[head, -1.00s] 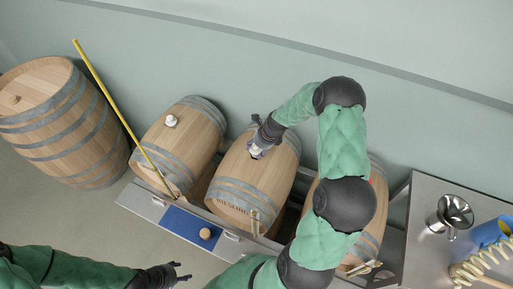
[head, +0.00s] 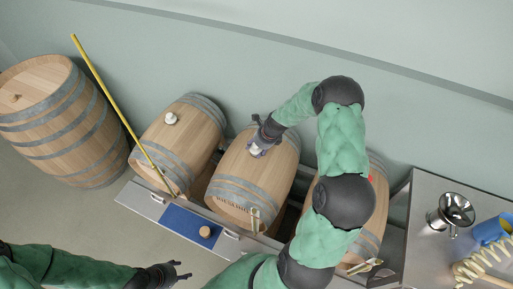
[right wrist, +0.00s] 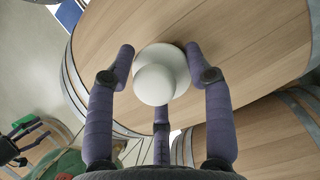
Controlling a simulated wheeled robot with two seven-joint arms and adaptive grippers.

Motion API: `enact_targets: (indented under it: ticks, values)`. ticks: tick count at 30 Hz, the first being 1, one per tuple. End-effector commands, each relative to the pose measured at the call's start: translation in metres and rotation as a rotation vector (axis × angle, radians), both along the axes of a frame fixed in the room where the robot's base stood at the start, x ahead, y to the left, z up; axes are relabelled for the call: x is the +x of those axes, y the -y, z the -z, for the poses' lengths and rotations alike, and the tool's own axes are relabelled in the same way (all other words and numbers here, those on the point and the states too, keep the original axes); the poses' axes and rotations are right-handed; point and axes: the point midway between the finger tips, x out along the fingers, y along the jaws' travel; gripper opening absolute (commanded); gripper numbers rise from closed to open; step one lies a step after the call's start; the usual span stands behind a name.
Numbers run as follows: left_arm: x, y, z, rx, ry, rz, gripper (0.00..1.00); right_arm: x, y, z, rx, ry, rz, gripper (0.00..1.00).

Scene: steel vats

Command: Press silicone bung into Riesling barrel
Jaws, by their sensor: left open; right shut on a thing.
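The Riesling barrel (head: 240,187) is the middle one of three wooden barrels on the rack, with dark lettering near its front end. My right gripper (head: 257,149) is over its upper side, shut on the white silicone bung (right wrist: 160,75). In the right wrist view the bung has a rounded knob above a wider disc, sits between my right gripper's fingers (right wrist: 160,78), and appears against the barrel's staves (right wrist: 240,40). The bung hole is hidden beneath it, so I cannot tell how deep it sits. My left gripper (head: 182,271) is open and empty at the lower left, away from the barrels.
The left rack barrel (head: 185,140) has a white bung (head: 171,118). A yellow pole (head: 105,88) leans there. A cork-coloured stopper (head: 205,232) lies on a blue mat (head: 180,222). A steel table (head: 425,200) with a funnel (head: 456,209) is at right. A large barrel (head: 60,120) stands far left.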

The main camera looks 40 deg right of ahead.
Motion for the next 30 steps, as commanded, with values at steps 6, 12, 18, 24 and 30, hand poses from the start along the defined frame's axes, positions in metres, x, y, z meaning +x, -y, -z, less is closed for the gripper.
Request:
enact_targets:
  ticks: [6,12,18,24,30]
  values:
    - [0.0,0.0,0.001,0.0,0.0,0.0,0.55,-0.002,-0.001,0.005,0.002,-0.004,-0.001,0.63]
    - [0.0,0.0,0.001,0.0,0.0,0.0,0.55,-0.002,-0.002,0.005,0.002,-0.005,-0.002,0.8]
    - [0.0,0.0,0.001,0.0,0.0,0.0,0.55,-0.002,-0.001,0.004,0.002,-0.004,-0.001,0.8]
    - [0.0,0.0,0.001,0.0,0.0,0.0,0.55,-0.001,-0.001,0.003,0.002,-0.004,-0.001,0.8]
    - [0.0,0.0,0.001,0.0,0.0,0.0,0.55,-0.005,0.002,-0.01,-0.001,-0.001,-0.001,0.8]
